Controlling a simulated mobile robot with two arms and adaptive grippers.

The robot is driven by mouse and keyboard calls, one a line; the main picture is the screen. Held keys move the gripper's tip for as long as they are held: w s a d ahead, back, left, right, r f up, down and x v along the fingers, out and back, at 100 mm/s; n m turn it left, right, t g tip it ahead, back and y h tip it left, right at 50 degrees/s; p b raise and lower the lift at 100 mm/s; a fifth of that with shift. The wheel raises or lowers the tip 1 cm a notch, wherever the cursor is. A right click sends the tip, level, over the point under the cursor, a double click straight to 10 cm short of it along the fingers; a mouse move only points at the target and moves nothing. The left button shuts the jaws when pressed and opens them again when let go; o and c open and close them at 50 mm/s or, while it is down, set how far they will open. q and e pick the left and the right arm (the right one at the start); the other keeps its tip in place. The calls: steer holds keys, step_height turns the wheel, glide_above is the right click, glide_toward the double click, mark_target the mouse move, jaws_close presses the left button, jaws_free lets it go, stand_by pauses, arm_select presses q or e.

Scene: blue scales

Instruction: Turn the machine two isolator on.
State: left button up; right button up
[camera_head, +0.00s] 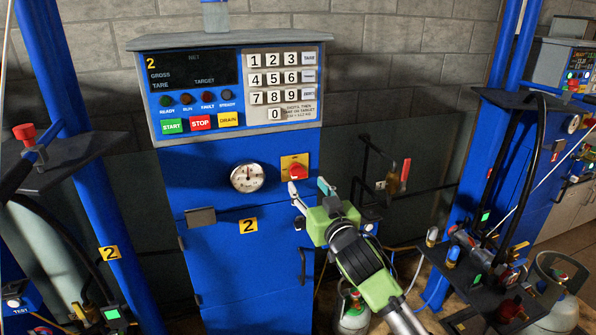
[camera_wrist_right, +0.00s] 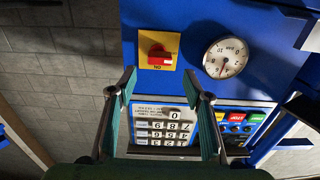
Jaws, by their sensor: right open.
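The machine two isolator is a red rotary knob (camera_head: 295,172) on a yellow plate (camera_head: 287,159), right of the gauge on the blue cabinet marked 2. In the right wrist view, which is upside down, the red knob (camera_wrist_right: 161,60) has its bar lying roughly sideways; an ON label reads inverted on the plate. My right gripper (camera_head: 309,189) is open and empty, just below the knob in the head view. Its two fingers (camera_wrist_right: 161,88) point toward the panel and do not touch the knob, as far as I can tell. My left gripper is not in view.
A round gauge (camera_head: 247,177) sits left of the isolator. Above is the control box with a dark display (camera_head: 194,70), keypad (camera_head: 281,80) and unlit lamps. A red-handled valve (camera_head: 404,172) and pipes stand to the right. A gas cylinder (camera_head: 354,318) stands below.

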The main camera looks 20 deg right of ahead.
mark_target(300, 175)
steer(key=w+p, duration=0.1)
steer(key=w, duration=0.6)
steer(key=shift+w, duration=0.15)
steer(key=shift+w+p, duration=0.3)
steer(key=shift+w, duration=0.15)
steer(key=shift+c, duration=0.7)
steer(key=c, duration=1)
